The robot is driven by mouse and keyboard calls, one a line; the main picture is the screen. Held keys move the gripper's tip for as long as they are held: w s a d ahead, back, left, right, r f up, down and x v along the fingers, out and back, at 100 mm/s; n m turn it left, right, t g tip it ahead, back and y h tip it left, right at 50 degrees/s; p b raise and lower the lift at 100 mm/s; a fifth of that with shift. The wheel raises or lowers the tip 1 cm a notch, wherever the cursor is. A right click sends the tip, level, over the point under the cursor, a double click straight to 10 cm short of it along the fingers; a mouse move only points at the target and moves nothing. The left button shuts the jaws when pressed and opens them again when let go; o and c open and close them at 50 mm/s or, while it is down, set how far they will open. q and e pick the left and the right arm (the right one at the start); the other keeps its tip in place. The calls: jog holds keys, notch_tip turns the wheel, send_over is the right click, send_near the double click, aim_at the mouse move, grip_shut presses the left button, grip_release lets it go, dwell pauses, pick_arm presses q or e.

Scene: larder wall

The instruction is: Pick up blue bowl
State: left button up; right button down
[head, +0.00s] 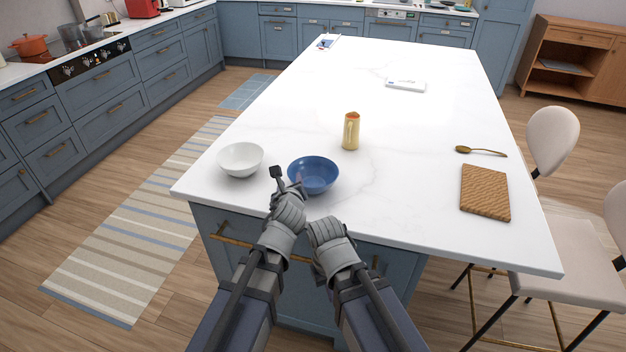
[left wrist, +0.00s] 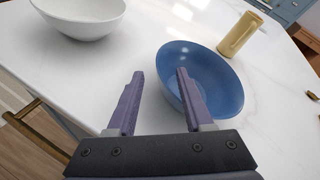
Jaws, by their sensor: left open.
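The blue bowl (head: 314,176) stands upright and empty near the front edge of the white island top. It also shows in the left wrist view (left wrist: 216,75). My left gripper (head: 289,180) is at the bowl's left front side. In the left wrist view its two fingers (left wrist: 157,85) are apart with nothing held between them. The right finger overlaps the bowl's near rim in that view; I cannot tell whether they touch. My right arm is beside the left one at the island's front, and its fingers cannot be made out in the head view.
A white bowl (head: 240,160) stands just left of the blue bowl. A yellow jug (head: 351,131) stands behind it. A woven board (head: 485,192) and a wooden spoon (head: 481,152) lie at the right. The island top (head: 410,190) is clear between the blue bowl and the board.

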aim_at(291, 176)
pick_arm(q)
jog(key=x, duration=0.3)
jog(key=shift+d+b, duration=0.25)
jog(key=shift+b, duration=0.15)
jog(key=shift+w+a+f, duration=0.1)
jog(key=shift+w, duration=0.25)
jog(key=shift+a, duration=0.1)
jog(key=shift+s, duration=0.1)
jog(key=shift+c, duration=0.5)
grip_shut()
